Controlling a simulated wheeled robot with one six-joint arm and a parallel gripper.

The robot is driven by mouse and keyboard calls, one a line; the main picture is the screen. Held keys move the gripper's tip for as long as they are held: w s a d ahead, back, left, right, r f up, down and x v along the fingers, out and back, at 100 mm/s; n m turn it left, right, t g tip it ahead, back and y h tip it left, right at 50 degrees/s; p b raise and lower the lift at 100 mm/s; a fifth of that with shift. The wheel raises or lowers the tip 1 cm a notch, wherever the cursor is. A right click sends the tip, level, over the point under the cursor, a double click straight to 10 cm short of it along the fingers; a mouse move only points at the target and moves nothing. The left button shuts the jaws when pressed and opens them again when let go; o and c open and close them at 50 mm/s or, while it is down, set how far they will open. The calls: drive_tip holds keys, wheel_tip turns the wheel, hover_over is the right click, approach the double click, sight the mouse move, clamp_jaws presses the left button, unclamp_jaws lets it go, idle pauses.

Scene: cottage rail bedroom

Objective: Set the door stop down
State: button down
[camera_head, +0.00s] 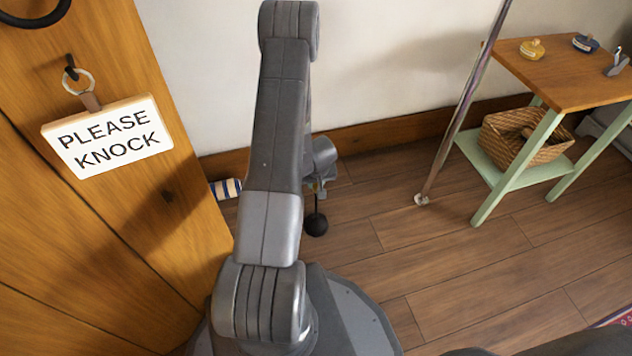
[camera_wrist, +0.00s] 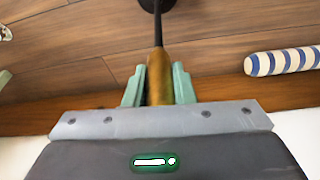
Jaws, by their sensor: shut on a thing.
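The door stop has a brass-coloured grip (camera_wrist: 158,62), a thin dark rod and a round black end. In the wrist view my gripper (camera_wrist: 158,84) has its green fingers shut on both sides of the grip. The rod points away from my gripper, and the black end is cut off by the frame edge. In the head view the black end (camera_head: 316,224) hangs below my gripper (camera_head: 318,186) in front of the floor. I cannot tell whether it touches the boards. My own arm hides part of my gripper there.
A wooden door (camera_head: 60,230) with a "please knock" sign (camera_head: 108,136) stands at left. A blue-and-white striped roll (camera_head: 226,188) lies by the wall; it also shows in the wrist view (camera_wrist: 285,61). A metal pole (camera_head: 460,110) and green-legged table (camera_head: 565,75) stand right. Floor between is clear.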

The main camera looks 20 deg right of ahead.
drive_tip(key=c, duration=1.2)
unclamp_jaws()
drive_tip(key=shift+f, duration=0.1)
drive_tip(key=p+v, duration=0.6)
drive_tip(key=v, duration=0.6)
